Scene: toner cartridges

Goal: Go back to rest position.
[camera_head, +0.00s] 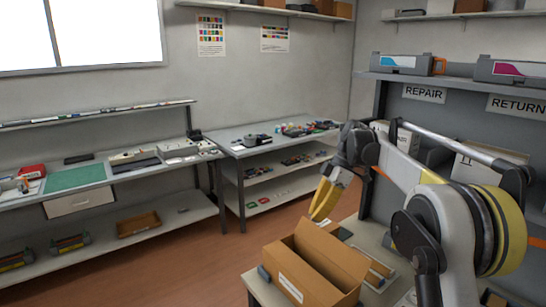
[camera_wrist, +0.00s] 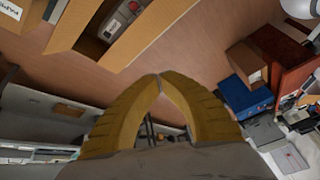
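My gripper (camera_head: 322,205) has yellow fingers pointing down beside the shelf unit in the head view, just above and behind an open cardboard box (camera_head: 318,262). In the wrist view the two fingertips of my gripper (camera_wrist: 159,77) meet, with nothing held between them. My arm is bent and raised at the right of the head view. The open box (camera_wrist: 160,25) also shows at the top of the wrist view, with a grey cartridge (camera_wrist: 122,18) inside it. The box and gripper look apart.
A shelf unit at right has REPAIR (camera_head: 422,93) and RETURN (camera_head: 517,106) labels. A cyan-marked cartridge (camera_head: 400,64) and a magenta-marked cartridge (camera_head: 510,72) sit on top. Workbenches with a green mat (camera_head: 77,178) line the far wall. The brown floor (camera_head: 190,262) between is clear.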

